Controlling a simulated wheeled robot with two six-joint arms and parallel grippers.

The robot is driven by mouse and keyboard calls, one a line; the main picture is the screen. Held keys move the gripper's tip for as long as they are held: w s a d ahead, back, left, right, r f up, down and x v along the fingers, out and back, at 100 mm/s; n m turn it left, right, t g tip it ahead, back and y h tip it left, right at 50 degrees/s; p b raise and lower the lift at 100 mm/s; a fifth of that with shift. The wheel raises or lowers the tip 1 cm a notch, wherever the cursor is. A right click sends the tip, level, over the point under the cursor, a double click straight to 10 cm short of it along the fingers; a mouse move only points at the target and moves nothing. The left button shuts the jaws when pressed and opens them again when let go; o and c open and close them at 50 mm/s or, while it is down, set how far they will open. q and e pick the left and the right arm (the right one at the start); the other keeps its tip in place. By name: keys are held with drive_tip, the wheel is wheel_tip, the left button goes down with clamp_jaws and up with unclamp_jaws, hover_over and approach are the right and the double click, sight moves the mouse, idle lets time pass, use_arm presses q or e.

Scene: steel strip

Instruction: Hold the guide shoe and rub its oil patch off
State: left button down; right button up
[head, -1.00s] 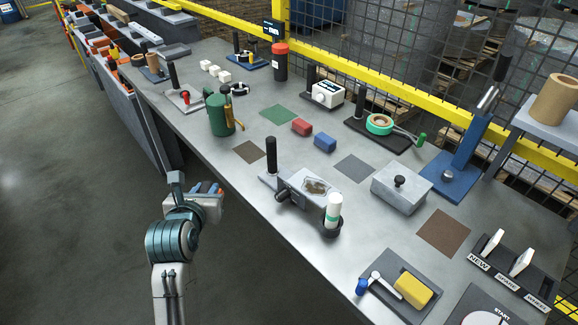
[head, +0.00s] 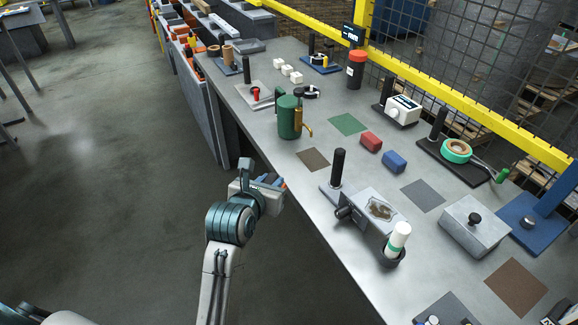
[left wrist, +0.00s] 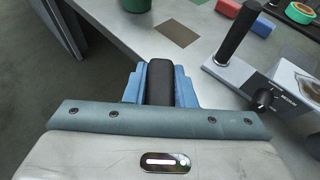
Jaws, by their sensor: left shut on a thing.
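The likely guide shoe is a grey block (head: 365,205) with a brown stain (head: 380,209) on its top face. It sits at the bench's near edge, beside an upright black post handle (head: 337,168). Part of this fixture shows at the right of the left wrist view, with its black post (left wrist: 238,34) and a dark knob. My left gripper (head: 276,183) is just off the bench edge, left of the post and apart from it. Its blue fingers are shut on a dark block (left wrist: 160,82); I cannot tell what it is. My right gripper is not in view.
A white bottle with a green band (head: 398,237) stands in a dark cup by the grey block. A green can (head: 288,117), red block (head: 371,142), blue block (head: 395,161) and lidded grey box (head: 472,229) stand on the bench. Open floor lies left.

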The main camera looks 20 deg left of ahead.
use_arm(q)
drive_tip(key=d+m+h, duration=0.3)
drive_tip(key=h, duration=0.1)
drive_tip(key=shift+s+r+m+g, duration=0.1)
drive_tip(key=shift+r+m+g, duration=0.2)
drive_tip(key=shift+g, duration=0.1)
drive_tip(key=s+d+r+m+g+h, duration=0.1)
drive_tip(key=d+m+g+h, duration=0.8)
drive_tip(key=d+m+g, duration=0.2)
drive_tip(key=shift+d+r+m+g, duration=0.35)
drive_tip(key=shift+r+m+g, duration=0.05)
drive_tip(key=shift+m, duration=0.7)
